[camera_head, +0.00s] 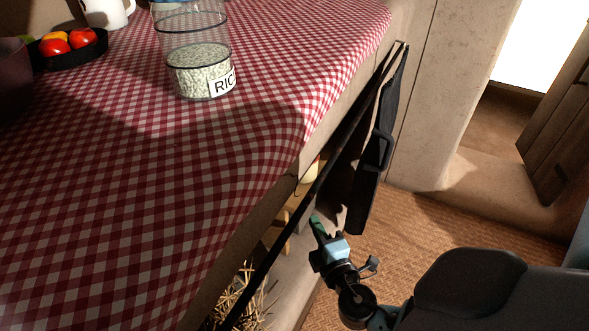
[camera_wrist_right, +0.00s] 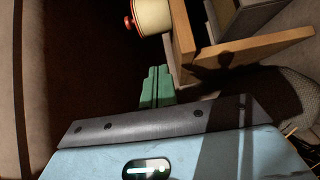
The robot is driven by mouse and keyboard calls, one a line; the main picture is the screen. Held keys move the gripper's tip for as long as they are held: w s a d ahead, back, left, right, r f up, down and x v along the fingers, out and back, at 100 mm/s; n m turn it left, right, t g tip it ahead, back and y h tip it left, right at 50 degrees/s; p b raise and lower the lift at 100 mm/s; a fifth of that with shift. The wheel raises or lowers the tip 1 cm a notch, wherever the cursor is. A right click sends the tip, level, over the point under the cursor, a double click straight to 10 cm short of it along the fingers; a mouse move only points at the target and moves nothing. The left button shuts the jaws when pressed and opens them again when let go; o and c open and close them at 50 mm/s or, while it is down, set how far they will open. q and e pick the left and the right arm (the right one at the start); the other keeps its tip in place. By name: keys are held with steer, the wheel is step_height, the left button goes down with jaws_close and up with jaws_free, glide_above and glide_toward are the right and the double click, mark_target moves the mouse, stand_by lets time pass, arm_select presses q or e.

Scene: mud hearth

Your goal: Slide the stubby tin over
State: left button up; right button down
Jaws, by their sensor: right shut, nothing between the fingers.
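A short cream tin (camera_wrist_right: 153,14) with a red rim and a red knob shows at the top of the right wrist view, beside a wooden board. A small cream and yellowish piece shows under the counter edge in the head view (camera_head: 311,170), and it looks like the same tin, mostly hidden. My right gripper (camera_head: 316,224) is below the counter edge, next to the opening, with its green fingers together and empty. In the wrist view the fingers (camera_wrist_right: 157,78) point towards the tin, with a gap between them. My left gripper is out of view.
Wooden boards (camera_wrist_right: 240,56) stand right of the tin. Above, a checked cloth (camera_head: 130,190) carries a rice jar (camera_head: 200,84) and a dark dish of tomatoes (camera_head: 98,52). Straw (camera_head: 243,296) lies below.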

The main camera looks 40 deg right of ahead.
steer(key=x, duration=0.3)
steer(key=b+x, duration=0.1)
steer(key=x, duration=0.3)
steer(key=b+x, duration=0.1)
steer(key=x, duration=0.2)
steer(key=shift+w+f, duration=0.35)
steer(key=shift+f, duration=0.05)
steer(key=d, duration=0.1)
steer(key=w+d, duration=0.1)
steer(key=shift+w+d+b, duration=0.15)
steer(key=shift+d+b, duration=0.2)
steer(key=shift+d, duration=0.05)
steer(key=shift+w+d, duration=0.25)
steer(key=shift+d, duration=0.15)
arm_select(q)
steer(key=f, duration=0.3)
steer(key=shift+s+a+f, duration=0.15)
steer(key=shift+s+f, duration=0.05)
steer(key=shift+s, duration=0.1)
